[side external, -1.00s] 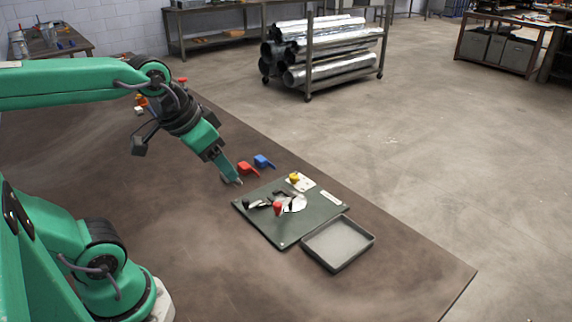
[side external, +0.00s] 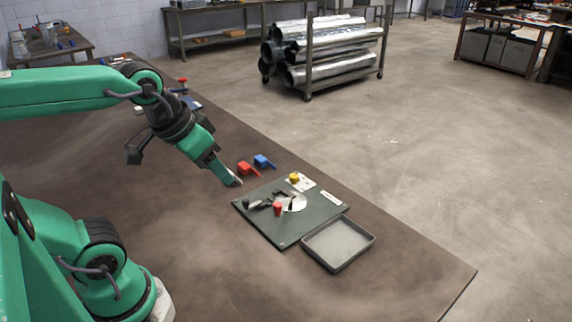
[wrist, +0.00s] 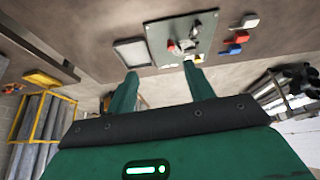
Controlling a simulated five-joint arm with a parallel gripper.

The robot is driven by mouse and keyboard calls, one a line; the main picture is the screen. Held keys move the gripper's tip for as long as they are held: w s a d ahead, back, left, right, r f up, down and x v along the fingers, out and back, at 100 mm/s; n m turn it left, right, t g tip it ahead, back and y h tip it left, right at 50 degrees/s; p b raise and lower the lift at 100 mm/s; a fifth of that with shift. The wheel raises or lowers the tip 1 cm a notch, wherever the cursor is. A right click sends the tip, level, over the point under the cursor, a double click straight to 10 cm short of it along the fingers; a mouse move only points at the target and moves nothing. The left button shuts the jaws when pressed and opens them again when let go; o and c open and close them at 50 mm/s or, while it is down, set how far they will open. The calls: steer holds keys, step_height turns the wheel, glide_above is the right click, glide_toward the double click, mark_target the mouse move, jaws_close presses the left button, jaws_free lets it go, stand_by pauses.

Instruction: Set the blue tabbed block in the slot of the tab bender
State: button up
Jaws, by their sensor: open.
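The blue tabbed block (side external: 264,161) lies on the brown table, behind and right of a red tabbed block (side external: 246,168). The blue block also shows in the wrist view (wrist: 234,50). The tab bender (side external: 292,195) is a dark green plate with a metal mechanism, a red knob (side external: 278,208) and a yellow part (side external: 294,177). Its slot is too small to make out. My gripper (side external: 236,182) is low, by the plate's far left corner, near the red block and apart from the blue one. In the wrist view its fingers (wrist: 160,70) are spread, with nothing between them.
An empty grey tray (side external: 338,243) stands against the near right side of the plate. A white block (wrist: 250,21) lies beside the red one in the wrist view. Bare table lies in front of the plate. The table's right edge runs close behind the blocks.

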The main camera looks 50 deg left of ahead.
steer(key=w+a+r+n+g, duration=0.1)
steer(key=w+a+r+n, duration=0.25)
steer(key=w, duration=0.65)
steer(key=n+g, duration=0.4)
steer(key=n, duration=1)
glide_above(260, 159)
steer(key=f, duration=1.9)
steer(key=shift+d+f, duration=0.2)
steer(key=shift+f, duration=0.05)
steer(key=shift+a+f, duration=0.25)
steer(key=shift+f, duration=0.05)
steer(key=shift+f, duration=0.1)
steer(key=shift+f, duration=1.2)
steer(key=shift+f, duration=0.1)
